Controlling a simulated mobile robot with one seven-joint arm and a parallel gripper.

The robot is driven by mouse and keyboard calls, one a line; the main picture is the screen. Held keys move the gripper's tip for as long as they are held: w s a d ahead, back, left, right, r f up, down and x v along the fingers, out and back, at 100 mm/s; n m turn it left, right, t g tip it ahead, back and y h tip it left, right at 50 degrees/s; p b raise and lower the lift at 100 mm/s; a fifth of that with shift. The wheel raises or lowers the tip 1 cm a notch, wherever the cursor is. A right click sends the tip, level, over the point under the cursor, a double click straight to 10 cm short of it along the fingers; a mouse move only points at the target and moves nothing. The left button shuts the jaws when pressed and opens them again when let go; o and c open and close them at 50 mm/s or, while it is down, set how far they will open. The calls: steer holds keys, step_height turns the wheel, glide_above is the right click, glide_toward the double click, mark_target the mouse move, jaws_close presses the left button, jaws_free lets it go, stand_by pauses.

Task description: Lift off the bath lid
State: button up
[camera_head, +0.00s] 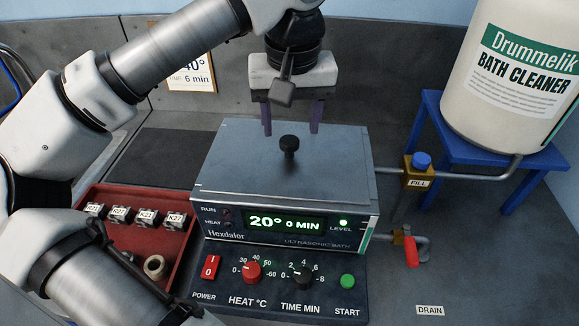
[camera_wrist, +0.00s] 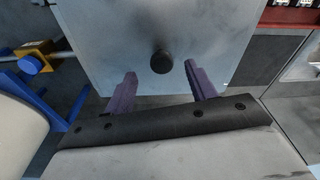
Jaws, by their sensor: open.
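The bath lid (camera_head: 240,160) is a flat grey metal plate lying on top of the ultrasonic bath (camera_head: 335,232), with a black knob (camera_head: 289,146) at its middle. My gripper (camera_head: 291,130) is above the lid, behind the knob, fingers pointing down. Its two purple fingers are spread and hold nothing. In the wrist view the lid (camera_wrist: 215,35) fills the upper middle, and the knob (camera_wrist: 162,61) lies ahead of and between the open fingers (camera_wrist: 160,82), apart from both.
A red tray (camera_head: 117,228) with labelled pieces stands left of the bath. A blue stand (camera_head: 455,150) with a cleaner container (camera_head: 520,65) is at the right. A blue fill valve (camera_head: 421,162) and a red drain handle (camera_head: 410,251) stick out on the bath's right side. A dark mat (camera_head: 160,158) lies clear at the back left.

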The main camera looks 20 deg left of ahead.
mark_target(289, 140)
steer(key=f+b, duration=0.1)
steer(key=f, duration=0.1)
steer(key=f+b, duration=0.1)
steer(key=w+f+b, duration=0.1)
steer(key=f, duration=0.1)
steer(key=shift+a+f, duration=0.3)
steer(key=shift+a, duration=0.05)
steer(key=shift+r, duration=0.1)
steer(key=shift+c, duration=0.5)
jaws_close()
